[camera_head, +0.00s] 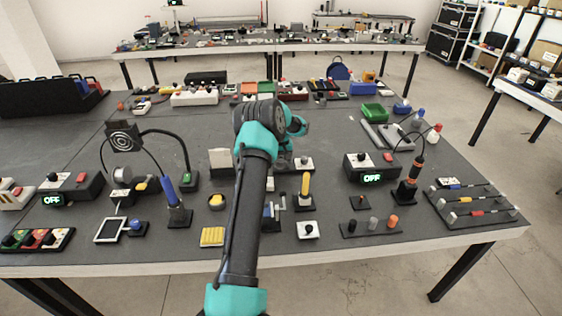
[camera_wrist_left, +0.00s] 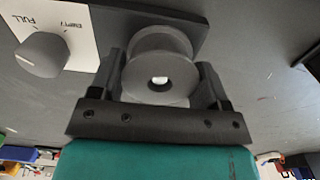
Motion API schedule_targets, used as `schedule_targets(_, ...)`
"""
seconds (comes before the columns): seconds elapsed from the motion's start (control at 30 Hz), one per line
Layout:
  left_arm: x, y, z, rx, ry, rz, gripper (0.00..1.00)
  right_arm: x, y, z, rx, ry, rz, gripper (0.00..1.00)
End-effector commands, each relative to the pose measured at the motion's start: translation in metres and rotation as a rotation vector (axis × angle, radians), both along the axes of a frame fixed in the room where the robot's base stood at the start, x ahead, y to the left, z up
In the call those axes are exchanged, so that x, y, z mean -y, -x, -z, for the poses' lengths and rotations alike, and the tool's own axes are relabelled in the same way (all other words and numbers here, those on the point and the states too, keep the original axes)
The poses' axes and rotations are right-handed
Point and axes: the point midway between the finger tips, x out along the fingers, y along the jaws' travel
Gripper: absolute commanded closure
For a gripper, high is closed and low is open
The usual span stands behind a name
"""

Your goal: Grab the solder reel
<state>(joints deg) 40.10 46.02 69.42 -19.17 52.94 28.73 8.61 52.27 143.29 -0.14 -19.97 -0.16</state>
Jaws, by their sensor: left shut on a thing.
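The solder reel (camera_wrist_left: 160,62) is a grey flanged spool with a hole through its middle, seen in the left wrist view. My left gripper (camera_wrist_left: 162,84) has one finger on each side of it and is shut on it. The reel is beside a dark base with a white FULL/EMPTY label and a grey knob (camera_wrist_left: 42,54). In the head view my left gripper (camera_head: 284,160) is low over the middle of the table, and I cannot make out the reel there. My right gripper is in neither view.
The dark table (camera_head: 330,265) is crowded. A blue soldering iron (camera_head: 169,190) in a stand is to the left, an orange-handled iron (camera_head: 418,160) to the right. A black box reading OFF (camera_head: 372,169) and a green bin (camera_head: 374,112) are also right.

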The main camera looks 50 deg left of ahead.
Motion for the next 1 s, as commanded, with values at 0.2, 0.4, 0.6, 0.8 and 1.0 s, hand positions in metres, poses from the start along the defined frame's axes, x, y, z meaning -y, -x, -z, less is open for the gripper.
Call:
schedule_targets(0.2,0.0,-0.001,-0.019,0.003,-0.002,0.0,0.55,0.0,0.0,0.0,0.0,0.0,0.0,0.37)
schedule_targets(0.4,0.0,-0.001,-0.054,0.004,-0.002,0.0,0.55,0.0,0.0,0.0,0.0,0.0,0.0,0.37)
schedule_targets(0.6,-0.001,-0.001,-0.087,0.002,-0.003,0.0,0.55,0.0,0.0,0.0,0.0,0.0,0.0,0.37)
schedule_targets(0.8,0.0,0.0,-0.099,0.001,-0.001,0.0,0.55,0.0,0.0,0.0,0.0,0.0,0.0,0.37)
schedule_targets(1.0,0.0,0.0,-0.1,0.0,0.0,0.0,0.55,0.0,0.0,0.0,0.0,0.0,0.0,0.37)
